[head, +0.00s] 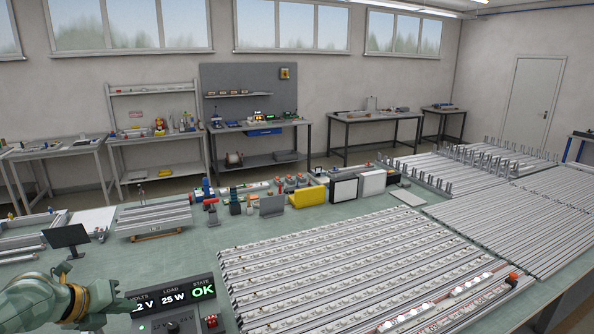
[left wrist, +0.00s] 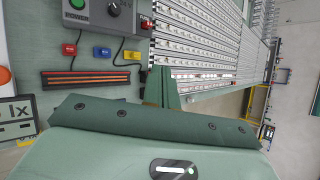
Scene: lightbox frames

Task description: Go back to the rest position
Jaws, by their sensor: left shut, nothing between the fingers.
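My left gripper (head: 126,304) is at the lower left of the head view, beside the left edge of the dark power unit (head: 176,308). It is shut and holds nothing. In the left wrist view its narrow green fingers (left wrist: 163,88) show together above the broad green hand, over the workbench. My right gripper is in neither view. The power unit's display shows a green OK and a load of 25 W. Its contact with my gripper cannot be told.
A large frame with rows of light strips (head: 330,262) fills the front middle of the green bench (head: 300,228). More strip frames (head: 500,222) lie to the right. A small dark screen (head: 66,236) stands at the left. Blocks, bottles and a yellow box (head: 309,196) line the bench's back.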

